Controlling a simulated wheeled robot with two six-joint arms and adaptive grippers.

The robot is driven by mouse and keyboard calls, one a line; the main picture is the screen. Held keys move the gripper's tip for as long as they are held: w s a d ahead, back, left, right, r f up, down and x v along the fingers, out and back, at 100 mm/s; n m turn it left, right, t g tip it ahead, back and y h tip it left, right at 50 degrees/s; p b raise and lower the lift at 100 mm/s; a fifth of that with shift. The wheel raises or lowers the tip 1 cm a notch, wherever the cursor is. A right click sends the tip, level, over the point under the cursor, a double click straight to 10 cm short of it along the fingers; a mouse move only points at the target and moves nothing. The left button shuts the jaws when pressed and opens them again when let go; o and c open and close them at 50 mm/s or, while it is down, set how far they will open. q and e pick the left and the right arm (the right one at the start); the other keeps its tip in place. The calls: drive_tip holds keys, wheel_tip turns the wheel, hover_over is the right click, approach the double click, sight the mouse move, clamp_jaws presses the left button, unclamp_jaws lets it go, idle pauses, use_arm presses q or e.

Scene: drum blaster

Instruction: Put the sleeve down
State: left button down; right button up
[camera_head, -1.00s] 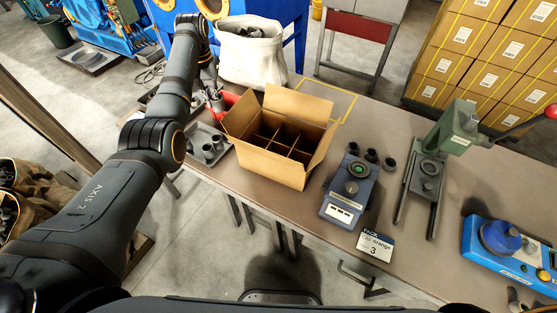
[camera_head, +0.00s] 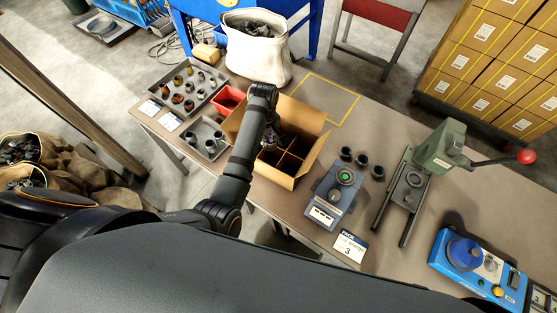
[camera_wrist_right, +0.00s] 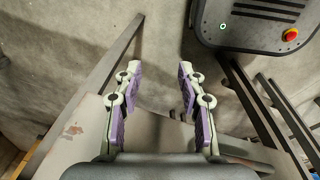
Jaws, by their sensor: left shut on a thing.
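My left gripper (camera_head: 270,138) reaches down into the open cardboard box (camera_head: 285,181) in the head view, at its left compartments. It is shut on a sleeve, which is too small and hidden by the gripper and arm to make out. The box has dividers, and several compartments on the near right look empty. A small grey tray (camera_head: 217,155) with a few grey sleeves stands left of the box. My right gripper shows only in the right wrist view (camera_wrist_right: 160,78); it is open and empty, above the floor and a table edge.
A larger tray (camera_head: 160,92) with several coloured sleeves and a red bin (camera_head: 228,97) stand at the back left. Right of the box are a blue device (camera_head: 328,205), three dark rings (camera_head: 361,160) and a green press (camera_head: 441,146). A white sack (camera_head: 257,55) stands behind.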

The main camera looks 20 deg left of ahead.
use_arm(q)
drive_tip(key=shift+a+f, duration=0.1)
drive_tip(key=shift+f, duration=0.1)
wheel_tip(320, 180, down, 10)
drive_tip(key=shift+a+r+p, duration=0.15)
drive_tip(key=shift+r+p, duration=0.05)
drive_tip(key=shift+p, duration=0.45)
use_arm(e)
drive_tip(key=shift+s+a+r, duration=0.1)
drive_tip(key=shift+a+r, duration=0.4)
drive_tip(key=shift+r, duration=0.15)
use_arm(q)
drive_tip(key=shift+f, duration=0.25)
use_arm(e)
drive_tip(key=shift+d+f, duration=0.1)
use_arm(q)
drive_tip(key=shift+f, duration=0.1)
use_arm(e)
drive_tip(key=shift+f, duration=0.1)
use_arm(q)
drive_tip(key=shift+f+b, duration=0.3)
drive_tip(key=c, duration=1.5)
unclamp_jaws()
drive_tip(key=shift+o, duration=0.2)
drive_tip(key=shift+s, duration=0.1)
use_arm(e)
drive_tip(key=shift+f, duration=0.1)
